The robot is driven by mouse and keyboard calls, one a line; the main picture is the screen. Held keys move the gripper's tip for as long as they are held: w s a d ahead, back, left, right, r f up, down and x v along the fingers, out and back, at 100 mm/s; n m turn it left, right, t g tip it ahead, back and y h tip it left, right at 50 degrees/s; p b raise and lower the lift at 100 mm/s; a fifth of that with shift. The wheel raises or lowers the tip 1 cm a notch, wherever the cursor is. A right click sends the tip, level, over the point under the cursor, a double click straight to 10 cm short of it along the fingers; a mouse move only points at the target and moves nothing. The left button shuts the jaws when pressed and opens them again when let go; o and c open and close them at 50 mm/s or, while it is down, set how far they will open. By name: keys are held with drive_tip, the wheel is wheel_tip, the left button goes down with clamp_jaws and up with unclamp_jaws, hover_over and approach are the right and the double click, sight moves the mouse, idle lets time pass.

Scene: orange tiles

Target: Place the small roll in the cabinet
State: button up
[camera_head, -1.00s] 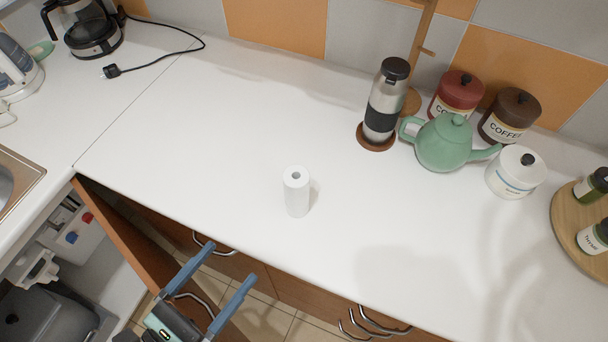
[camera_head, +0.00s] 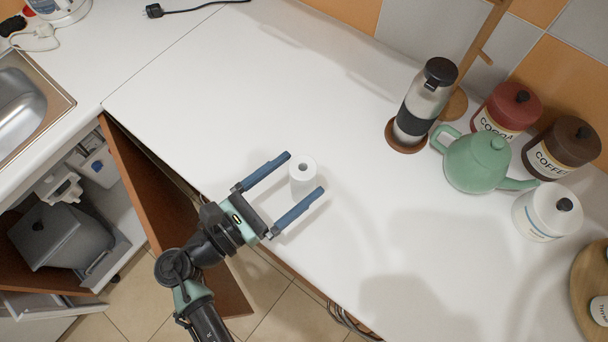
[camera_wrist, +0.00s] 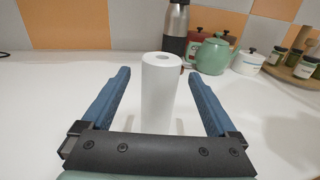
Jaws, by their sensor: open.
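The small roll (camera_head: 303,178) is white and stands upright on the white counter near its front edge. My gripper (camera_head: 306,172) is open, with one blue finger on each side of the roll. In the wrist view the roll (camera_wrist: 160,95) stands between the two fingers (camera_wrist: 160,80), with a visible gap on both sides. The cabinet (camera_head: 75,215) is below the counter at the left. Its brown door (camera_head: 150,185) stands open, and a grey bin and white fittings show inside.
A steel flask (camera_head: 422,105), a green teapot (camera_head: 476,162) and several canisters stand at the back right. A sink (camera_head: 25,100) is at the far left. The counter (camera_head: 220,90) behind the roll is clear. The open door stands close to my arm.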

sight(315, 163)
drive_tip(key=p+x, duration=0.1)
drive_tip(key=x, duration=0.4)
drive_tip(key=shift+d, duration=0.1)
clamp_jaws()
idle(0.4)
